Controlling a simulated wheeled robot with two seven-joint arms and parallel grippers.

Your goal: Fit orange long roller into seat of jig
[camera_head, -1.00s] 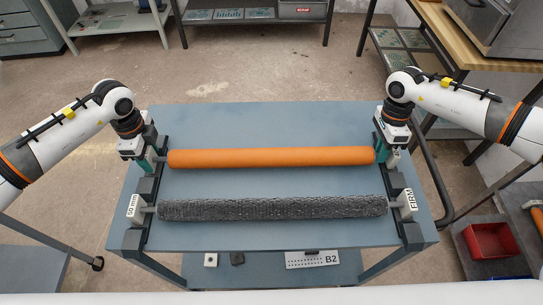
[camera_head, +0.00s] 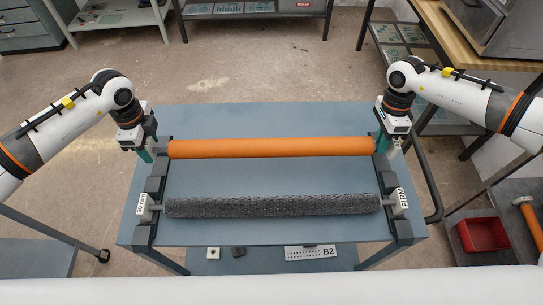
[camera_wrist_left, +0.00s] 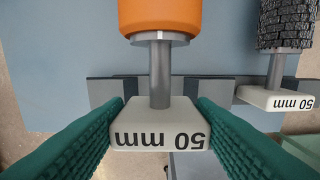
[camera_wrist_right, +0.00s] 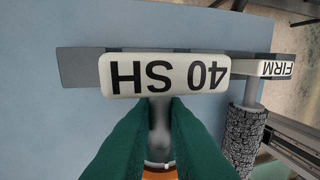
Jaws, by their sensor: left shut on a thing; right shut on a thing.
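The orange long roller (camera_head: 270,148) lies level across the far part of the jig, spanning its two dark side rails. My left gripper (camera_head: 149,152) is shut on its left end block (camera_wrist_left: 158,125), marked 50 mm. My right gripper (camera_head: 383,142) is shut on the shaft (camera_wrist_right: 160,120) at its right end, beside the block (camera_wrist_right: 165,75) marked 40 SH. The jig's left rail (camera_head: 146,232) and right rail (camera_head: 401,229) stand on the blue table. In the left wrist view the shaft crosses over the rail (camera_wrist_left: 215,90); whether it touches the seat I cannot tell.
A dark grey textured roller (camera_head: 270,206) lies across the nearer part of the jig, with end labels 50 mm (camera_head: 142,203) and FIRM (camera_head: 402,200). The blue tabletop (camera_head: 270,178) between the rollers is clear. A red bin (camera_head: 483,234) stands at the right.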

